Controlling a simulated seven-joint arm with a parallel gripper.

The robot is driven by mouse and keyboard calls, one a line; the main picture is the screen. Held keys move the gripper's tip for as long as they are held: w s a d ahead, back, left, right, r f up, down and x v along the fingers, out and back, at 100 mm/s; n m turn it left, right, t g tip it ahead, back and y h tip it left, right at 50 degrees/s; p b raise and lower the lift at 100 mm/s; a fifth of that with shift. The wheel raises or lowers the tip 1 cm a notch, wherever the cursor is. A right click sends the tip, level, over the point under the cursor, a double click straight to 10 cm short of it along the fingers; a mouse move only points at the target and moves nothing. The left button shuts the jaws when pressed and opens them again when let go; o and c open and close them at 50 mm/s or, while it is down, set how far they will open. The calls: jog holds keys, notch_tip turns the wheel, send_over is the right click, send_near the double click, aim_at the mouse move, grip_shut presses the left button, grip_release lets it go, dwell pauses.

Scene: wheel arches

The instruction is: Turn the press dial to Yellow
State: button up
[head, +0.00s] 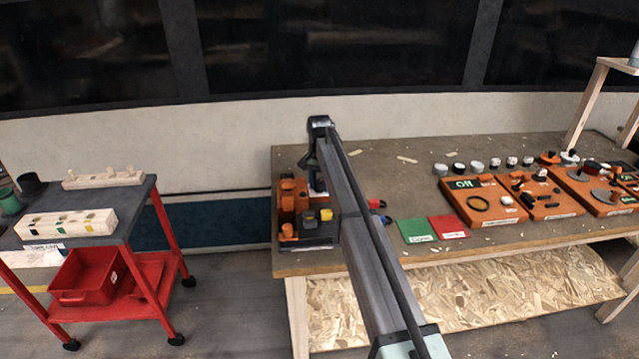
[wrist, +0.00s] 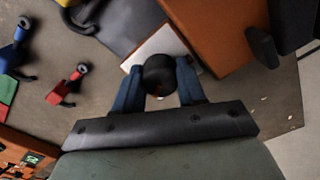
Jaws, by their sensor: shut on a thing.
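The orange press (head: 288,205) stands at the left end of the wooden table in the head view, partly hidden by my arm. In the wrist view, a round black dial (wrist: 160,72) sits by a white plate (wrist: 152,45), beside the press's orange body (wrist: 215,35). My gripper (wrist: 160,88) has its two blue fingers on either side of the dial, shut on it. In the head view my gripper (head: 317,186) reaches down at the press. The dial's markings and which colour it points to cannot be made out.
Small red (wrist: 66,88) and blue (wrist: 14,55) parts lie left in the wrist view. A green card (head: 416,230) and a red card (head: 448,227) lie right of the press.

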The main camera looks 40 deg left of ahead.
aim_at(319, 182)
jog(key=o, duration=0.8)
jog(key=shift+r, duration=0.1)
notch_tip(319, 182, up, 14)
jog(key=shift+f, duration=0.2)
dwell(0.5)
